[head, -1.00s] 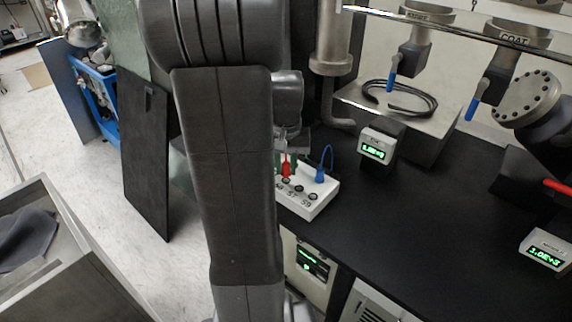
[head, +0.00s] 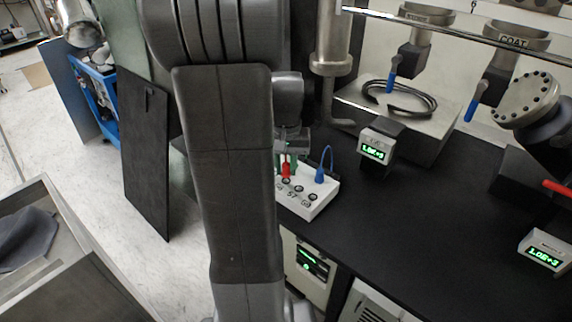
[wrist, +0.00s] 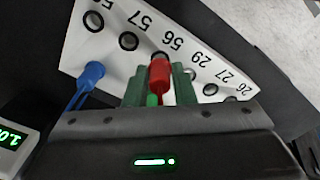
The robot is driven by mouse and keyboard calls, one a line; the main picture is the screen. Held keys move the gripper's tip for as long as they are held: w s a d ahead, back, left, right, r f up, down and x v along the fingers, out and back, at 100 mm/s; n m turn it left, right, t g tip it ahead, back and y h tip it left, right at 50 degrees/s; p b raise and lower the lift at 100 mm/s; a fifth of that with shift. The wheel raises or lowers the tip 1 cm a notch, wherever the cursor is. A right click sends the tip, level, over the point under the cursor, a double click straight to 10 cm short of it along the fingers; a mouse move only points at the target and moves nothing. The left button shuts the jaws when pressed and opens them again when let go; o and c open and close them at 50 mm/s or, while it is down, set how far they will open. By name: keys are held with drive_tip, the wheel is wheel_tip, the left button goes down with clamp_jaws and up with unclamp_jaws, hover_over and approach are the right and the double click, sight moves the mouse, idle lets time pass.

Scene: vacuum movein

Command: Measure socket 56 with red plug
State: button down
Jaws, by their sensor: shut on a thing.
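The white socket board (head: 322,205) has numbered holes. In the wrist view the board (wrist: 85,50) shows labels 57, 56, 29, 26 and 27. The red plug (wrist: 160,75) is between the green fingers of my gripper (wrist: 160,88), which is shut on it. The plug's tip points at the hole beside label 56; the plug covers most of that hole, and I cannot tell whether the tip is in it. In the head view the red plug (head: 286,168) is low over the board, below my gripper (head: 287,155), partly hidden by my arm. A blue plug (head: 320,174) stands at the board with its wire.
A small green-lit meter (head: 375,148) stands behind the board, another (head: 545,250) at the right. A metal box (head: 425,120) carries a coiled black cable (head: 400,98). A pipe (head: 330,45) rises close behind the board. The black bench (head: 420,220) is clear in the middle.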

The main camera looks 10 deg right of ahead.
drive_tip(key=shift+f+b, duration=0.8)
drive_tip(key=shift+f, duration=0.3)
idle(0.6)
drive_tip(key=c, duration=1.1)
unclamp_jaws()
wheel_tip(320, 180, up, 14)
drive_tip(key=shift+f+p, duration=0.1)
drive_tip(key=shift+p, duration=0.45)
wheel_tip(320, 180, down, 14)
drive_tip(key=shift+r+b, duration=0.15)
drive_tip(key=shift+b, duration=0.3)
drive_tip(key=shift+r, duration=0.1)
drive_tip(key=shift+s+r, duration=0.1)
